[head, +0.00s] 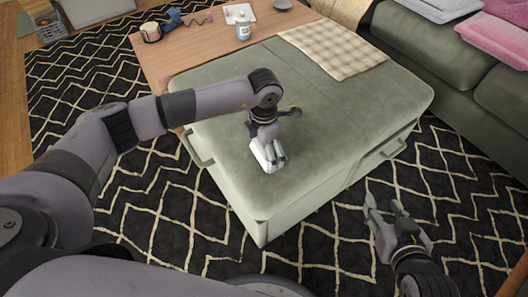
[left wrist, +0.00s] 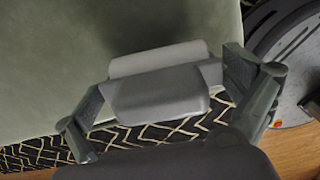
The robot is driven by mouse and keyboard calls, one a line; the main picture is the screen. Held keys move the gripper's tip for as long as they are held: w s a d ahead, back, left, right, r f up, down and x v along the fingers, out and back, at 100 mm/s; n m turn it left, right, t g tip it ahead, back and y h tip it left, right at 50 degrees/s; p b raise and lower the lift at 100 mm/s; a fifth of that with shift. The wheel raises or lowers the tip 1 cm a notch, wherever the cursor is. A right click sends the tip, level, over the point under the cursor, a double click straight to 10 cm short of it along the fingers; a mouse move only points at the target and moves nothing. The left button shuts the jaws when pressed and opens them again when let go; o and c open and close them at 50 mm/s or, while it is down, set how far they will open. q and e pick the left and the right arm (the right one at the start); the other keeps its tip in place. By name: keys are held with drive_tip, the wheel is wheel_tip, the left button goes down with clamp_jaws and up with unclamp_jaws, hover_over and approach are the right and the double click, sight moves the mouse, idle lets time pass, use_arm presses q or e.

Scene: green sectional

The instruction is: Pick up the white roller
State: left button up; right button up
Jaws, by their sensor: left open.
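The white roller (left wrist: 158,95) lies on the green ottoman near its front edge, between the fingers of my left gripper (left wrist: 160,100) in the left wrist view. The fingers stand apart at either end of it; I cannot tell whether they touch it. In the head view my left gripper (head: 271,158) points down over the ottoman, with a pale part of the roller (head: 260,152) showing beside the fingers and the rest hidden. My right gripper (head: 384,204) is open and empty, right of the ottoman and above the rug.
The green ottoman (head: 340,100) has side handles and a checked cloth (head: 335,48) at its back. A green sofa (head: 425,45) stands right. The ottoman's middle is clear.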

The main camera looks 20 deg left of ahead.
use_arm(q)
drive_tip(key=c, duration=1.2)
drive_tip(key=shift+o, duration=0.2)
drive_tip(key=shift+r, duration=0.15)
drive_tip(key=shift+r, duration=0.2)
wheel_tip(320, 180, up, 6)
drive_tip(key=shift+r+p, duration=0.1)
drive_tip(key=shift+p, duration=0.8)
wheel_tip(320, 180, up, 13)
drive_tip(key=p, duration=0.2)
drive_tip(key=shift+r, duration=0.15)
use_arm(e)
drive_tip(key=s+d+f+g+h, duration=0.1)
drive_tip(key=s+d+f+g, duration=0.1)
drive_tip(key=s+g, duration=0.2)
drive_tip(key=s+d+f+g+h, duration=0.1)
drive_tip(key=s+d+f+g, duration=0.1)
drive_tip(key=s, duration=0.7)
drive_tip(key=shift+d+f+g, duration=0.2)
drive_tip(key=shift+f+g, duration=0.6)
drive_tip(key=shift+g, duration=0.1)
